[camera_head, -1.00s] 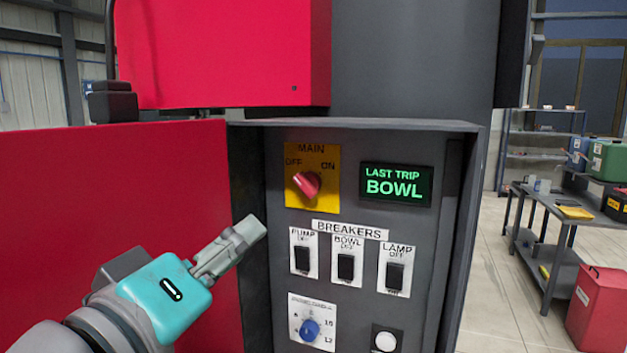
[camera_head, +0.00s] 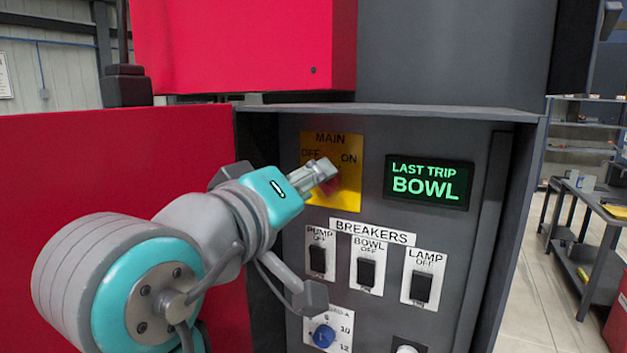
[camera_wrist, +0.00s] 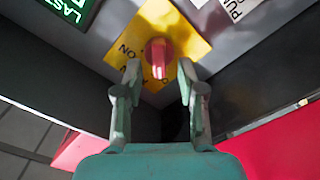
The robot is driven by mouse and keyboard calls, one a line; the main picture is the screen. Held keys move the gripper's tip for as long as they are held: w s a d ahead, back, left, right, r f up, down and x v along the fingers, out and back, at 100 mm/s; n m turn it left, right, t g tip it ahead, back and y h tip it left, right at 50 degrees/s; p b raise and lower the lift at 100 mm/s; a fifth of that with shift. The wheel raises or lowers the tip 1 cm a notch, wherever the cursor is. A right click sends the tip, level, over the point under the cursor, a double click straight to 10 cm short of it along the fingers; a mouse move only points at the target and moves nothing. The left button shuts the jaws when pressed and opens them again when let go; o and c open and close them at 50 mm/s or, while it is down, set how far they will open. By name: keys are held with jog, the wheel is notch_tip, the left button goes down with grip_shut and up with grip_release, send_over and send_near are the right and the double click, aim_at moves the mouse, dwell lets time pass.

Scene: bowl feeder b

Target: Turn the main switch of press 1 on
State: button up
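The main switch is a red knob on a yellow plate (camera_head: 352,168) marked MAIN, OFF and ON, at the upper left of the panel. In the head view my gripper (camera_head: 328,172) lies in front of the knob and hides most of it. In the wrist view the red knob (camera_wrist: 158,56) shows clearly on the yellow plate (camera_wrist: 187,40). Its grip bar lines up with the OFF corner. My gripper (camera_wrist: 159,72) is open, with one finger on each side of the knob's line. I cannot tell whether the fingertips touch it.
A lit display (camera_head: 430,182) reads LAST TRIP BOWL. Below are the pump (camera_head: 318,258), bowl (camera_head: 366,272) and lamp (camera_head: 421,287) breakers and a blue dial (camera_head: 324,336). The box's side walls and a red panel (camera_head: 110,160) stand close on the left.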

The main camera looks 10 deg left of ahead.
jog(key=shift+w+d, duration=0.25)
jog(key=shift+w, duration=0.4)
grip_shut()
jog(key=shift+m, duration=0.3)
jog(key=shift+s+d+m, duration=0.1)
jog(key=shift+d+m, duration=0.1)
jog(key=shift+m, duration=4.1)
jog(key=shift+s+d+m, duration=0.1)
jog(key=shift+d+m, duration=0.05)
jog(key=shift+m, duration=4.15)
